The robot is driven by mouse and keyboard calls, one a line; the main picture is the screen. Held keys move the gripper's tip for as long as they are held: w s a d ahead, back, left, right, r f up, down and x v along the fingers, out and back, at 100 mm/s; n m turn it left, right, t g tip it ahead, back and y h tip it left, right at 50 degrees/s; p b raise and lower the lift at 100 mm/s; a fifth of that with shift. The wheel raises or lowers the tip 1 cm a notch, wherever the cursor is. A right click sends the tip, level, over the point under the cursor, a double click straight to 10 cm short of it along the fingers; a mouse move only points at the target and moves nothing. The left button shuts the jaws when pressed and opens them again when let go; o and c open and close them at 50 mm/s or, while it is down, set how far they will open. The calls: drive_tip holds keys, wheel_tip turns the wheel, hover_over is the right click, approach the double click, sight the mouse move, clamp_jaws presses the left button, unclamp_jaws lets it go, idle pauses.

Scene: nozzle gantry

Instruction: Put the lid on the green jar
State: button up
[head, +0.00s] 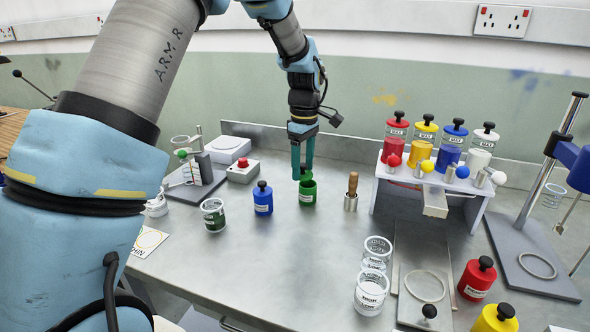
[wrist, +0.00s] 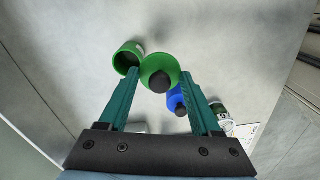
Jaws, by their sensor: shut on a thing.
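The green jar (head: 307,196) stands open on the metal bench, with a pale label on its front. In the wrist view its open mouth (wrist: 126,60) shows to the left of the lid. My gripper (head: 302,176) points down just above the jar. Its teal fingers are shut on the green lid (wrist: 172,64), which has a black knob (wrist: 159,82). The lid is offset from the jar mouth in the wrist view and overlaps the jar's edge there. I cannot tell whether they touch.
A blue jar (head: 263,198) stands left of the green jar, and a glass with dark green contents (head: 213,216) is further left. A wooden-handled tool in a metal cup (head: 351,193) stands close on the right. A white rack (head: 388,172) is beyond it.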

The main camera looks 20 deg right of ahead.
sight(308, 184)
drive_tip(key=w+d+n+p, duration=0.3)
drive_tip(key=w+d+n, duration=0.1)
drive_tip(key=w+n, duration=0.15)
drive_tip(key=shift+s+f+b, duration=0.25)
drive_tip(key=shift+f+b, duration=0.65)
drive_tip(key=shift+f, duration=0.5)
drive_tip(key=shift+s+f+b, duration=0.2)
drive_tip(key=shift+f+b, duration=0.7)
drive_tip(key=shift+f, duration=0.5)
drive_tip(key=shift+f, duration=0.1)
idle(0.5)
drive_tip(key=o, duration=1.4)
drive_tip(key=shift+r+p, duration=2.45)
drive_tip(key=shift+r, duration=1.1)
